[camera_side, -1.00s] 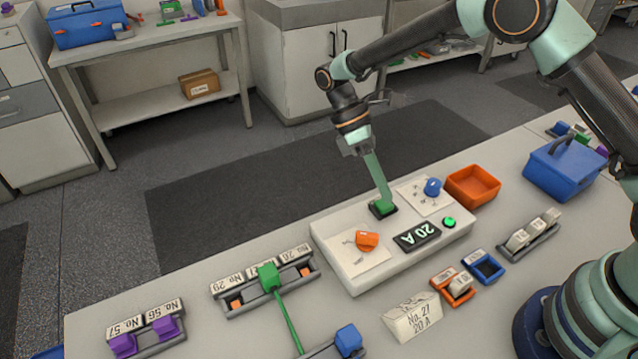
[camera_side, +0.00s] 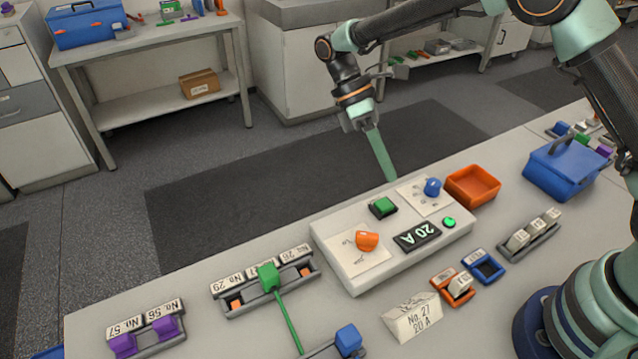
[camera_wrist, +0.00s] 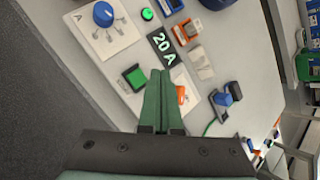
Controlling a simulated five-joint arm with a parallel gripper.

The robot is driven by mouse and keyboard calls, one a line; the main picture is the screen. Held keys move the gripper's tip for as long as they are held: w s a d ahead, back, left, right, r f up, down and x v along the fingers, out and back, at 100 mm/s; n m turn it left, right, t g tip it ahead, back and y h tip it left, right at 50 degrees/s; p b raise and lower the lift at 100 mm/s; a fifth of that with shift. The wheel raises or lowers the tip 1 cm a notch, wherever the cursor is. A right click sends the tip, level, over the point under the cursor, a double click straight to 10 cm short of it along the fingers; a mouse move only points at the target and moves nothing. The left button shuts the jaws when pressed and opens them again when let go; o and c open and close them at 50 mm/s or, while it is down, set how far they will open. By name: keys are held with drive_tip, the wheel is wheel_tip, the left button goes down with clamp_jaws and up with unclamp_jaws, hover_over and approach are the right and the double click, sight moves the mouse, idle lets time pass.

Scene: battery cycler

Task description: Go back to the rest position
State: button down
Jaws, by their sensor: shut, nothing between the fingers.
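My gripper (camera_side: 388,178) is shut and empty, with its green fingers together. It hangs in the air above the back edge of the white cycler panel (camera_side: 352,284), apart from the green square button (camera_side: 382,206). In the wrist view my gripper (camera_wrist: 161,74) points over the panel, and the green button (camera_wrist: 135,76) is to the left of the fingertips. The display (camera_side: 417,236) reads 20 A. A round green light (camera_side: 449,222) is lit beside it. An orange knob (camera_side: 367,240) and a blue knob (camera_side: 432,187) sit on the panel.
An orange tray (camera_side: 472,185) and a blue toolbox (camera_side: 564,170) stand to the right. A card (camera_side: 412,318) marked No. 27, 20 A stands in front. A green clip with a cable (camera_side: 268,276) is on a battery holder at left.

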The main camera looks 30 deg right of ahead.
idle(0.4)
drive_tip(key=s+d+r+m+t+y, duration=0.2)
drive_tip(key=s+d+r+m+t, duration=0.6)
drive_tip(key=d+r+m+t, duration=0.3)
drive_tip(key=shift+s+r+t, duration=0.15)
drive_tip(key=shift+r+t, duration=0.65)
drive_tip(key=shift+r, duration=0.15)
idle(4.0)
